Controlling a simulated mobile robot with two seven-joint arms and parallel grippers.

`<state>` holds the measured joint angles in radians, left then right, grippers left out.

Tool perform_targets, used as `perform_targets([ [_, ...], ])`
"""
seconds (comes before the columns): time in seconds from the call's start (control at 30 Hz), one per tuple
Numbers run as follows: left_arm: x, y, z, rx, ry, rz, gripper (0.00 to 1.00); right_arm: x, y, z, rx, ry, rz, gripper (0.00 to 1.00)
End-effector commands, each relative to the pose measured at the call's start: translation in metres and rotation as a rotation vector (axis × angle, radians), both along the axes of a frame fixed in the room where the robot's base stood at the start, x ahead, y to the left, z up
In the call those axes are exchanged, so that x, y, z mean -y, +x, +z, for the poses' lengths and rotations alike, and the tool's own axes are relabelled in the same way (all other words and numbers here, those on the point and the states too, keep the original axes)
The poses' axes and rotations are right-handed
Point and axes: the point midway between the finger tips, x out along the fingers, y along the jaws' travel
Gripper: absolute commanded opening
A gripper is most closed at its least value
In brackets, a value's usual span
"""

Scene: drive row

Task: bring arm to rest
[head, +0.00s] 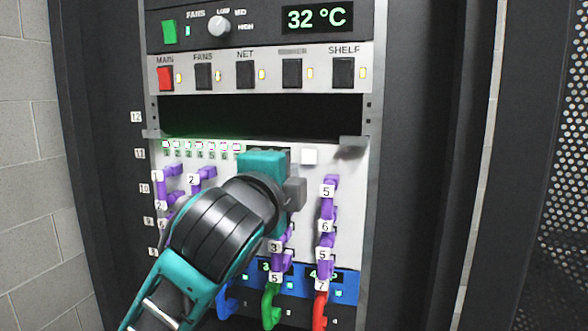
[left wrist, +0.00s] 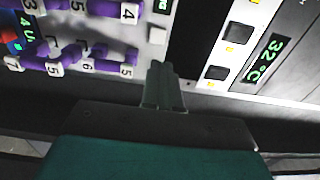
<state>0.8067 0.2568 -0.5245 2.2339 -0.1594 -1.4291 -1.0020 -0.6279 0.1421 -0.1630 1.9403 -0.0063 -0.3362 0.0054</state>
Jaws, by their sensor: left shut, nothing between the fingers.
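My left arm reaches up from the bottom of the head view to the front of an equipment rack (head: 340,165). Its teal and black wrist covers the middle of the patch panel. The fingers lie in front of the rack, beside a white square button (left wrist: 157,36) and the purple plugs (left wrist: 93,66). I cannot tell whether they touch anything. My right gripper is in neither view.
Purple numbered plugs (head: 327,207) stick out right of my wrist, others left of it. Blue, green (head: 271,305) and red (head: 320,310) cables hang below. Above are an open dark slot (head: 260,116), switches and a 32 °C display (head: 317,18). A block wall stands left.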

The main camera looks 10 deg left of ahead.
Motion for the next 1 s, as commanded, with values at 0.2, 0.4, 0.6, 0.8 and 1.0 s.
perform_targets([
  [0.2, -0.001, -0.016, 0.000, 0.000, 0.000, 0.000, 0.00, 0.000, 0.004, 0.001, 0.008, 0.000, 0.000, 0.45],
  [0.4, -0.001, -0.017, 0.000, -0.001, 0.000, 0.001, 0.00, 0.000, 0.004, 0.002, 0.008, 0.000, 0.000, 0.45],
  [0.6, -0.001, -0.015, -0.005, -0.008, -0.010, -0.002, 0.00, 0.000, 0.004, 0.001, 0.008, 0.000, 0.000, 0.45],
  [0.8, 0.001, 0.001, -0.068, -0.113, -0.163, -0.036, 0.00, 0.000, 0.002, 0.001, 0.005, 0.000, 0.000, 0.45],
  [1.0, -0.001, 0.007, -0.179, -0.277, -0.454, -0.051, 0.00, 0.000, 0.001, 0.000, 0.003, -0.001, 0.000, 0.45],
])
